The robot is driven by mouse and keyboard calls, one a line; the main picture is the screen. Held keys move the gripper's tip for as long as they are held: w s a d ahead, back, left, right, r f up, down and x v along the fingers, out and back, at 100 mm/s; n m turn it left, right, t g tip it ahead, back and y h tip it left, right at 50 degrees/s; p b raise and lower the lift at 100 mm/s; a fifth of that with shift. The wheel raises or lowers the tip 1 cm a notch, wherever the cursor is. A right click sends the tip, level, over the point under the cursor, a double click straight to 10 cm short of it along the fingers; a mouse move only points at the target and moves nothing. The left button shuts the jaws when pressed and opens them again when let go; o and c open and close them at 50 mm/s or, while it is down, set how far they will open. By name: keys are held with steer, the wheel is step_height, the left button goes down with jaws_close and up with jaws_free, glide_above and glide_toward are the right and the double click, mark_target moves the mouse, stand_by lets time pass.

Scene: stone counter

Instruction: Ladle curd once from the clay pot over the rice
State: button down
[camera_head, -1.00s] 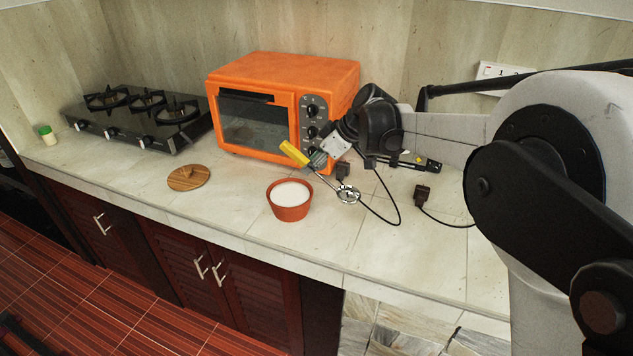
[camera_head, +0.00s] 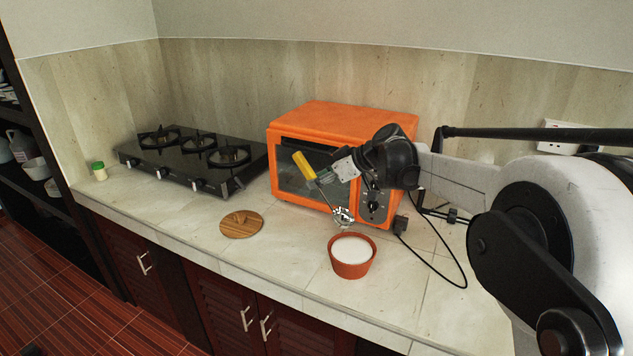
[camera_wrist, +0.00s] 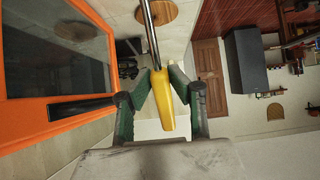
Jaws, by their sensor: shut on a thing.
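The terracotta clay pot (camera_head: 352,262) stands upright on the counter, with white curd (camera_head: 352,248) inside. My gripper (camera_head: 325,178) is shut on the ladle's yellow handle (camera_head: 303,165), up and left of the pot in front of the oven. The ladle's metal head (camera_head: 343,217) hangs just above the pot's back rim in the picture; whether it is over the opening or behind it is hard to tell. In the wrist view, my gripper (camera_wrist: 163,95) pinches the yellow handle (camera_wrist: 163,110), and the shaft runs out at the top. I see no rice.
An orange oven (camera_head: 335,125) stands close behind the ladle. A round wooden lid (camera_head: 241,225) lies left of the pot. A black gas stove (camera_head: 190,155) and a small green-capped jar (camera_head: 99,171) are farther left. A black cable (camera_head: 450,283) loops at the right.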

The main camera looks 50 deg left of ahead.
mark_target(326, 200)
steer(key=shift+w+d+f+g+y+b, duration=0.15)
steer(key=shift+d+f+y+b, duration=0.25)
steer(key=shift+f+b, duration=0.4)
steer(key=shift+w+d+f+g+y+b, duration=0.2)
steer(key=shift+d+f+b, duration=0.3)
steer(key=shift+f, duration=0.5)
steer(key=shift+w+d+f+g+y+b, duration=0.1)
steer(key=shift+d+f+y+b, duration=0.25)
steer(key=shift+f+b, duration=0.5)
steer(key=shift+f, duration=0.3)
step_height(326, 200, down, 5)
steer(key=t+h+p, duration=0.2)
steer(key=h+p, duration=0.2)
steer(key=s+a+r+h+p, duration=0.1)
steer(key=a+r+p, duration=0.3)
steer(key=r, duration=0.4)
steer(key=shift+s+a+r+h, duration=0.2)
steer(key=shift+s+a+h, duration=0.25)
steer(key=shift+h, duration=0.3)
steer(key=shift+t, duration=0.25)
